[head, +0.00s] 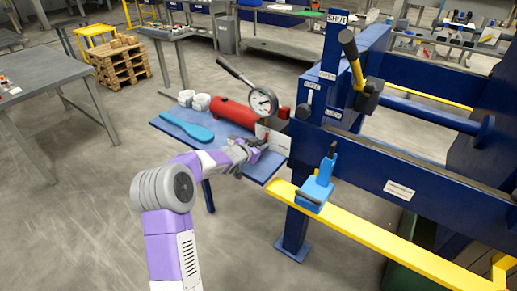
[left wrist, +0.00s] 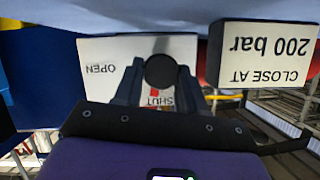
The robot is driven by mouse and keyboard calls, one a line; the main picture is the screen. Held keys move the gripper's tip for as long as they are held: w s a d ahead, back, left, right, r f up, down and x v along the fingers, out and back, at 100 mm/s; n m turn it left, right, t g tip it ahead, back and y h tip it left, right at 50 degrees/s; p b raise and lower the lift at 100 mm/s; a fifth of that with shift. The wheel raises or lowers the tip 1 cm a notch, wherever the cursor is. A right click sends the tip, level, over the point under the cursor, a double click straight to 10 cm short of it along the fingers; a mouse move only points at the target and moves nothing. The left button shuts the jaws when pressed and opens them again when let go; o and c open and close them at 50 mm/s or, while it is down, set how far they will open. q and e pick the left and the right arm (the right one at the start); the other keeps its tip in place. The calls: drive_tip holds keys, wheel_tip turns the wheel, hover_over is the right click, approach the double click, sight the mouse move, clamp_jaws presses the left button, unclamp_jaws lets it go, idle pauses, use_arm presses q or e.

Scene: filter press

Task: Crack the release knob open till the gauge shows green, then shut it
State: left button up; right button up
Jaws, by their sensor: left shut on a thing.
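My left gripper (head: 257,150) is at the end of the pump bench, in front of a white plate. In the left wrist view the two dark fingers of this gripper (left wrist: 160,85) are shut on the round black release knob (left wrist: 160,70), one on each side. The white plate (left wrist: 105,55) behind it carries the words OPEN and SHUT, upside down in this view. The round gauge (head: 262,103) stands above the red cylinder (head: 232,114); its needle is too small to read for colour. My right gripper is not in view.
A CLOSE AT 200 bar sign (left wrist: 268,52) is close beside the gripper. A blue paddle-shaped thing (head: 187,127) and white cups (head: 194,99) lie on the blue bench (head: 165,124). The press's yellow rail (head: 370,235) and blue clamp (head: 317,185) stand to the right.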

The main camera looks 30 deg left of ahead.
use_arm(q)
drive_tip(key=o, duration=0.8)
drive_tip(key=shift+c, duration=0.2)
drive_tip(key=shift+s, duration=0.1)
drive_tip(key=p+v, duration=0.1)
drive_tip(key=v, duration=0.6)
drive_tip(key=shift+s+r+p, duration=0.1)
drive_tip(key=shift+s+p, duration=0.1)
drive_tip(key=shift+p, duration=0.1)
